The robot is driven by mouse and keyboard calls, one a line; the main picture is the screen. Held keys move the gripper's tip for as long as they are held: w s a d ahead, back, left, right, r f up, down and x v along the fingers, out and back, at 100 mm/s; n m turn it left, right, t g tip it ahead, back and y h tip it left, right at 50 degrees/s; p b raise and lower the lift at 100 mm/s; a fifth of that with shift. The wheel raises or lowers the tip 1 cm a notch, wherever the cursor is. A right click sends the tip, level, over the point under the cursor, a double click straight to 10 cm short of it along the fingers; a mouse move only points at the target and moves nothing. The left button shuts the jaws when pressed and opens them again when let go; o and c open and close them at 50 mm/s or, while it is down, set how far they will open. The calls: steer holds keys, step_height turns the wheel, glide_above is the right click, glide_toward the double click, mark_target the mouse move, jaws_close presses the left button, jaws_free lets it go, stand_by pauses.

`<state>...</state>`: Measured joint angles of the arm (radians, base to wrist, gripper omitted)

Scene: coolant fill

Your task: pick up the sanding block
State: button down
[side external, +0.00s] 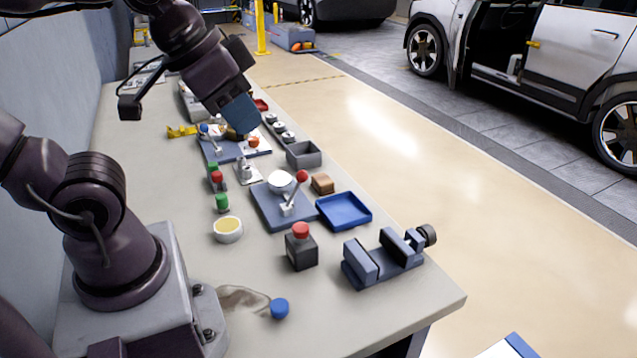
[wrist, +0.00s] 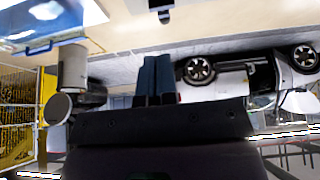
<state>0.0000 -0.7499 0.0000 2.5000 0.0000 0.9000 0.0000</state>
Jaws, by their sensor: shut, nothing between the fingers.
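A small brown block (side external: 322,183), which looks like the sanding block, sits on the bench between the blue tray and the grey open box in the side view. My gripper (side external: 242,116) is up at the far part of the bench, beyond and left of that block and well apart from it. In the wrist view its two dark blue fingers (wrist: 155,80) are together with nothing between them. The block does not show clearly in the wrist view, which looks out over the floor and a car.
A blue tray (side external: 344,211), a grey box (side external: 303,155) and a blue plate with a red-knobbed lever (side external: 287,210) surround the block.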

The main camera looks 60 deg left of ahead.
stand_by(0.4)
steer(key=shift+c, duration=2.1)
jaws_free()
steer(key=w+a+f+n+g, duration=0.1)
steer(key=w+a+n, duration=0.25)
steer(key=w, duration=0.25)
steer(key=w+a+n+g, duration=0.1)
steer(key=w+a+n, duration=0.25)
steer(key=w, duration=0.25)
steer(key=n+g+y, duration=0.3)
steer(key=n+y, duration=0.1)
steer(key=n, duration=0.6)
glide_above(323, 179)
steer(key=d, duration=0.8)
step_height(323, 179, down, 17)
steer(key=shift+n+g, duration=0.3)
steer(key=shift+n, duration=0.3)
steer(key=x, duration=0.4)
steer(key=a+x, duration=0.1)
steer(key=x, duration=0.7)
steer(key=shift+w+a, duration=0.2)
steer(key=shift+a, duration=0.35)
steer(key=shift+y, duration=0.3)
steer(key=shift+x, duration=2.85)
